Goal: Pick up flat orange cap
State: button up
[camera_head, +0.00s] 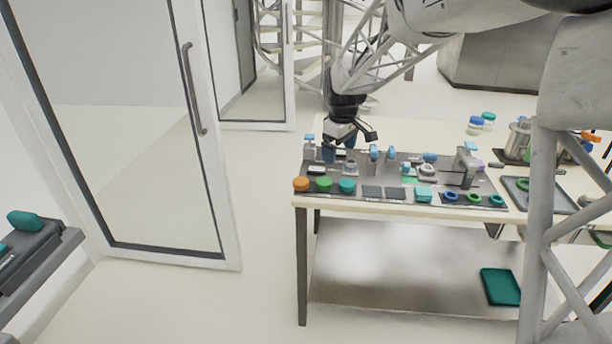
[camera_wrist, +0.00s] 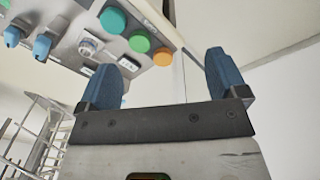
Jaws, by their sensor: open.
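The flat orange cap (camera_head: 300,184) sits at the front left end of the grey board on the table. It also shows in the wrist view (camera_wrist: 163,56), at the end of a row with a green cap and a teal cap, apart from my fingers. My gripper (camera_head: 339,147) is above the back left part of the board, behind the orange cap. In the wrist view my gripper (camera_wrist: 163,78) has its two blue fingers wide apart with nothing held between them.
A green cap (camera_head: 323,184) and a teal cap (camera_head: 347,185) stand right of the orange cap. Upright blue-topped parts (camera_head: 373,155) stand behind, near my gripper. A glass door (camera_head: 130,130) is left of the table, with clear floor between.

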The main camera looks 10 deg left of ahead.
aim_at(300, 180)
jog(key=w+a+f+n, duration=0.1)
jog(key=w+a+f, duration=0.3)
jog(key=w+a+f+n, duration=0.2)
jog(key=w+a+f, duration=0.2)
jog(key=w+a+f+n, duration=0.1)
jog(key=w+a+f, duration=0.3)
jog(key=a, duration=0.1)
jog(key=shift+g, duration=0.4)
jog(key=shift+s+d+f, duration=0.1)
jog(key=shift+f, duration=1.25)
jog(key=shift+f, duration=2.6)
jog(key=c, duration=1)
jog(key=shift+o, duration=0.2)
jog(key=shift+r, duration=0.15)
